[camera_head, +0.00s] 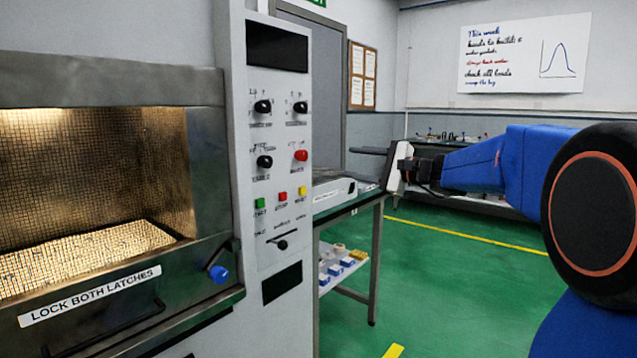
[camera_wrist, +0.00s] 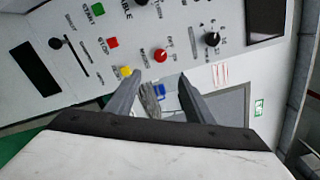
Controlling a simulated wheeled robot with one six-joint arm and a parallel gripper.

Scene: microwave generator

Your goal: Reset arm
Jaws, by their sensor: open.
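My gripper (camera_wrist: 162,88) is open in the wrist view, with its two dark fingers apart and nothing seen between them. Beyond the fingertips stands the control panel, its yellow button (camera_wrist: 126,71) and red knob (camera_wrist: 160,55) close to the fingertips in the picture. In the head view my blue arm reaches in from the right, and the white gripper body (camera_head: 398,166) is right of the control panel (camera_head: 277,150). The microwave generator's chamber (camera_head: 110,90) is at the left, lit inside.
A blue latch knob (camera_head: 218,273) sticks out at the chamber's right corner. A green-topped table (camera_head: 376,200) with a lower shelf stands behind my gripper. The green floor (camera_head: 470,270) is open at centre right. A whiteboard (camera_head: 524,54) hangs on the back wall.

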